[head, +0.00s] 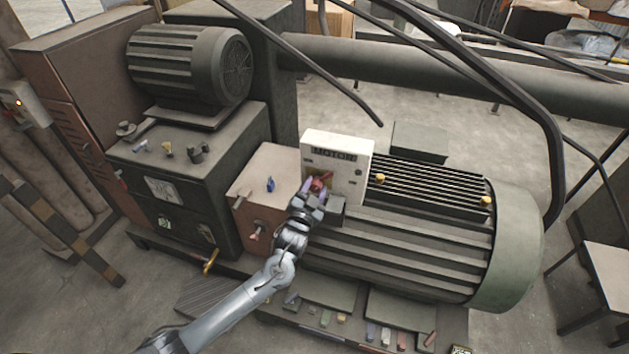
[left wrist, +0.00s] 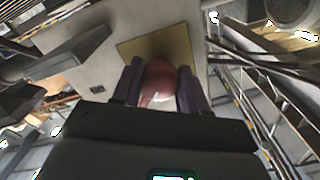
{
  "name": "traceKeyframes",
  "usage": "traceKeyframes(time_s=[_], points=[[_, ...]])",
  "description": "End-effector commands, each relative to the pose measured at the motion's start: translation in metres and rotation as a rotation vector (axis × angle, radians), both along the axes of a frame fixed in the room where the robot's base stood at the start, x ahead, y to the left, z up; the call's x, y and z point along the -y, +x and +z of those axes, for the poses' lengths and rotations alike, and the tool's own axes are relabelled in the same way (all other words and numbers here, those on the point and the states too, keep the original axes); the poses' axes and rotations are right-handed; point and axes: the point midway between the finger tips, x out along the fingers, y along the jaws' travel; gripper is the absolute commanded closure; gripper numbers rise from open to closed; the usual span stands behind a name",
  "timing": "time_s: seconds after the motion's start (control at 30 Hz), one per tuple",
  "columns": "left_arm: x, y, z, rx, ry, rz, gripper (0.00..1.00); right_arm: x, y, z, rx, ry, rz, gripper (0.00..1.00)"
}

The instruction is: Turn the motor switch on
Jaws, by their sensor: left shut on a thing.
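A white box marked "MOTOR" (head: 351,147) stands at the near end of the large green motor. A red switch handle (head: 321,183) sits on a yellow plate on the box's front face. In the left wrist view the red handle (left wrist: 160,80) shows between the fingers, in front of the yellow plate (left wrist: 128,49). My left gripper (head: 315,188) is at the box's front, shut on the red handle, with a purple finger on each side. The fingers partly cover the handle and plate. My right gripper is not in view.
The large finned motor (head: 420,235) lies right of the box. A smaller motor (head: 190,65) sits on a dark cabinet at the back left. Dark pipes cross above. Small coloured blocks (head: 372,331) lie along the base's near edge.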

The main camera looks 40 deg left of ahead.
Motion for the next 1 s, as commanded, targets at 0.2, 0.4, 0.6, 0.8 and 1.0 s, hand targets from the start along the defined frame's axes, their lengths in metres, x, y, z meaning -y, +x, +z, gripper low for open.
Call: traceKeyframes(time_s=[0.2,0.4,0.6,0.8,1.0], points=[[-0.001,-0.001,0.003,-0.083,0.193,0.001,0.88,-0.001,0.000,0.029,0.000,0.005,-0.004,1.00],[-0.002,-0.001,0.003,-0.154,0.368,0.001,0.88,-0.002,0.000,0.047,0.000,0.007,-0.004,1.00],[-0.003,-0.001,0.003,-0.220,0.534,0.002,0.88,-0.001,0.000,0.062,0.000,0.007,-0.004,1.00],[-0.003,-0.001,0.002,-0.272,0.665,0.000,0.88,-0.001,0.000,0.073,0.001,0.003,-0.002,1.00],[-0.003,-0.001,0.001,-0.306,0.751,0.002,0.88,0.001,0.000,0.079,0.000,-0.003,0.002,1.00]])
